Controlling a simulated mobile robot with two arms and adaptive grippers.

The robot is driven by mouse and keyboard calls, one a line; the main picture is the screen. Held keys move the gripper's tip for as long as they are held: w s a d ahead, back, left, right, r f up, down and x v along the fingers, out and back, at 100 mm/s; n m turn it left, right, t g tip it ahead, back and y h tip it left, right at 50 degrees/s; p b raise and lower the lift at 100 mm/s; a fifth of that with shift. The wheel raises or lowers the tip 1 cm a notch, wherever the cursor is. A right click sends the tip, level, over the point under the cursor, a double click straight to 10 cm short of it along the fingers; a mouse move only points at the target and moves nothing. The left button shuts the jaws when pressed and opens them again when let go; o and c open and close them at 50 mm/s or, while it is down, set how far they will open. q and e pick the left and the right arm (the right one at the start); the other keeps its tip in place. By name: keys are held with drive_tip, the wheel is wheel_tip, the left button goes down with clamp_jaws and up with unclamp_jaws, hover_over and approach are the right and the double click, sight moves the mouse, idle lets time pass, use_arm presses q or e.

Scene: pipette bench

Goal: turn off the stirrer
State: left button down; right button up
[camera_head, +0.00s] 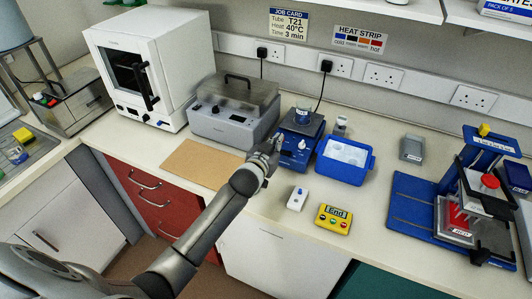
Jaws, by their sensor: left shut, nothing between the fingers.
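The stirrer (302,127) is a blue bench unit with a knob on its front. A small glass vessel (303,113) with blue contents stands on its top plate. My left gripper (277,143) is shut and empty. It is at the stirrer's front left edge, close to the front panel; I cannot tell whether it touches. The gripper hides part of the stirrer's left front. My right gripper is not in view.
A blue tub (344,160) stands right of the stirrer. A grey water bath (233,112) stands to its left. A white device (297,198) and a yellow timer (333,219) reading "End" lie in front. A blue press (412,207) stands at the right.

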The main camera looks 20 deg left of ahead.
use_arm(q)
drive_tip(key=b+v, duration=0.1)
drive_tip(key=v, duration=0.5)
drive_tip(key=shift+s+a, duration=0.2)
drive_tip(key=shift+s, duration=0.05)
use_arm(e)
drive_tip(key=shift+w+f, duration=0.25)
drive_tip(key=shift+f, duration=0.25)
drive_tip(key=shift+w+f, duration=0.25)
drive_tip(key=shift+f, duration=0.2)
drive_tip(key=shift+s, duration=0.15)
use_arm(q)
drive_tip(key=shift+s, duration=0.1)
